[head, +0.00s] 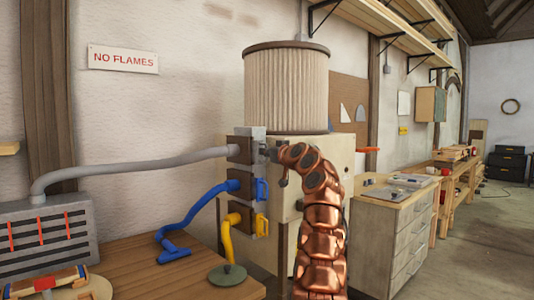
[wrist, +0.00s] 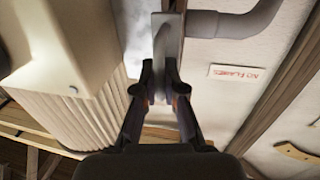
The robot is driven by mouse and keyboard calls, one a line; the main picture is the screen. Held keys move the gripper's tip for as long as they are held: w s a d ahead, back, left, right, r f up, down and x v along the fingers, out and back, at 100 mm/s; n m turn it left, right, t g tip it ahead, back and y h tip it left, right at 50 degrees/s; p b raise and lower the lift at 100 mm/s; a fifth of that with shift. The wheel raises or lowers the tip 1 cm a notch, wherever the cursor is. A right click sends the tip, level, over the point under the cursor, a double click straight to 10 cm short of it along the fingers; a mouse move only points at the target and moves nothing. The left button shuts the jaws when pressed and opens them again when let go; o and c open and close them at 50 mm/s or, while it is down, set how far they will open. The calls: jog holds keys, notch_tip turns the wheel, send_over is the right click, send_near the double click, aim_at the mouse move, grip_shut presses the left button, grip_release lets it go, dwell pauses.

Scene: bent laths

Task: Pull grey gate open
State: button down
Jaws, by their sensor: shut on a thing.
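The grey gate (head: 250,131) sits at the top of a column of gates, at the right end of the grey pipe (head: 140,168). My gripper (head: 275,155) is at the right side of the grey gate, with my copper arm rising from below. In the wrist view, my gripper (wrist: 160,68) is shut on the grey gate (wrist: 168,28), whose flat plate runs up from between the fingers. The exact grip spot is partly hidden by the fingers. The grey pipe also shows there (wrist: 235,22), joining beside the gate.
Below are a blue gate handle (head: 262,190) and a yellow gate handle (head: 262,224), with a blue hose (head: 195,212) and a yellow hose (head: 228,238). A pleated filter drum (head: 286,90) stands behind. A wooden table (head: 150,262) is at lower left.

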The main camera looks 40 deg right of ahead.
dwell(0.5)
jog(key=d+b+v, duration=0.1)
jog(key=b+v, duration=0.3)
jog(key=v, duration=0.2)
jog(key=shift+s, duration=0.5)
jog(key=shift+d, duration=0.1)
jog(key=c, duration=1.2)
grip_release()
jog(key=shift+c, duration=0.2)
